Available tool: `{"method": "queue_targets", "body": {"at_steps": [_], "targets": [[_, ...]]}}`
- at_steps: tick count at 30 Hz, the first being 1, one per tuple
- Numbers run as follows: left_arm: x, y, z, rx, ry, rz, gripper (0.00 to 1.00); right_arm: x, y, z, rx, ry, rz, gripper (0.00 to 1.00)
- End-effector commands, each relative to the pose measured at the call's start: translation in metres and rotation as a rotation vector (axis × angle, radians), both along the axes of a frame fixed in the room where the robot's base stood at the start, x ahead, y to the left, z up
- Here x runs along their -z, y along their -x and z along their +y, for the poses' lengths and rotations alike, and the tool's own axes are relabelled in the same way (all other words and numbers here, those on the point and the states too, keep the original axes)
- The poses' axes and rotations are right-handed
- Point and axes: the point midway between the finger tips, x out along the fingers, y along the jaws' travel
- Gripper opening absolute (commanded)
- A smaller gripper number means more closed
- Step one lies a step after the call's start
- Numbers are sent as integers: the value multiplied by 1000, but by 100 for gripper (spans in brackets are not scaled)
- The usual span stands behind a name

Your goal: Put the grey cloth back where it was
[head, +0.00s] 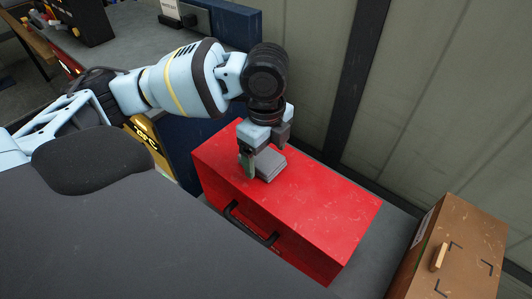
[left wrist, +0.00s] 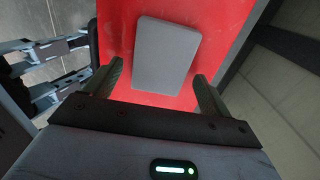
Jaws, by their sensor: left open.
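The grey cloth (head: 268,165) is a flat folded rectangle lying on top of the red box (head: 335,212), toward its left end. It also shows in the left wrist view (left wrist: 166,55), flat on the red surface. My left gripper (head: 264,158) points down right at the cloth, its fingers apart. In the left wrist view the two fingers (left wrist: 157,85) stand wide apart with the cloth beyond and between them, nothing gripped. I cannot tell in the head view whether a finger touches the cloth. My right gripper is not in view.
The red box has a black handle (head: 248,226) on its front. A brown wooden box (head: 455,250) with a small handle stands at the right. A grey wall (head: 435,110) rises close behind. A grey-topped bench (head: 130,35) with a dark blue side stands at the back left.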

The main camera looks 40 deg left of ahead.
Motion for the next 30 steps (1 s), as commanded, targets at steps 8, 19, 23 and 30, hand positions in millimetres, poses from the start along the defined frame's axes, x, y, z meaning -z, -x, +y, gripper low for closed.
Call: {"method": "queue_targets", "body": {"at_steps": [8, 19, 23, 30], "targets": [[-57, -1, 0, -1, 1, -10, 83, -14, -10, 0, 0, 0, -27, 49], [-110, -1, 0, -1, 1, -4, 83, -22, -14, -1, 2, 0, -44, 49], [-115, 0, 0, -1, 0, -1, 83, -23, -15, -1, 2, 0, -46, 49], [-115, 0, 0, 0, 0, 0, 83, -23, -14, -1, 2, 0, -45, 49]]}}
